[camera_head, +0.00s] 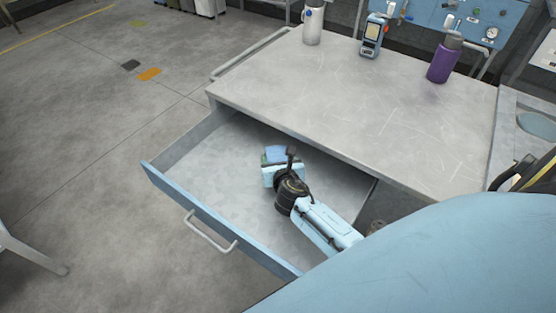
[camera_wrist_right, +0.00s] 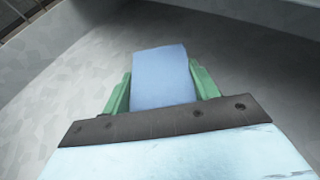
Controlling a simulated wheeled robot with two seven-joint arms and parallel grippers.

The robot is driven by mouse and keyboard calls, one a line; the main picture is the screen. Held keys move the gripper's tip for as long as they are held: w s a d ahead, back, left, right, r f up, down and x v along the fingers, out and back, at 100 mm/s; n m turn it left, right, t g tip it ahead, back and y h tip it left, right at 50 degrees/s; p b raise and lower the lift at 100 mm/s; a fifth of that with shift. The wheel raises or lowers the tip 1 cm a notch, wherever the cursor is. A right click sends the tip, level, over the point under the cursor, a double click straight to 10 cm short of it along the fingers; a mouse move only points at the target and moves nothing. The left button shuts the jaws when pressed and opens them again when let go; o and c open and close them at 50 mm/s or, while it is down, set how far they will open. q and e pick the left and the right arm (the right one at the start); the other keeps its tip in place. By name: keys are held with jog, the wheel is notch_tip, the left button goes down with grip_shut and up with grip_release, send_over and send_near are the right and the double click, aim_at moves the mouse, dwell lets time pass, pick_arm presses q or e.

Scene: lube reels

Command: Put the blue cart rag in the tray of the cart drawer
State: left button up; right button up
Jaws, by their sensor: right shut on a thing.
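The blue cart rag (camera_wrist_right: 163,75) is a flat blue block held between the two green fingers of my right gripper (camera_wrist_right: 163,88). In the head view the rag (camera_head: 276,154) shows at the tip of my right gripper (camera_head: 272,162), over the inside of the open cart drawer. The drawer tray (camera_head: 215,165) is a bare grey metal floor with low walls and a blue front. I cannot tell whether the rag touches the tray floor. My left gripper is not in view.
The cart top (camera_head: 350,95) overhangs the back of the drawer. On it stand a white bottle (camera_head: 313,25), a blue handheld device (camera_head: 373,36) and a purple bottle (camera_head: 444,60). The drawer front (camera_head: 220,220) has a pale handle (camera_head: 210,236). The left part of the drawer is empty.

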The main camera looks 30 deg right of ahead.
jog(key=shift+f, duration=0.15)
jog(key=o, duration=1)
jog(key=shift+c, duration=0.2)
jog(key=p+v, duration=0.2)
jog(key=v, duration=1)
jog(key=shift+a+p, duration=0.1)
jog(key=shift+p, duration=0.3)
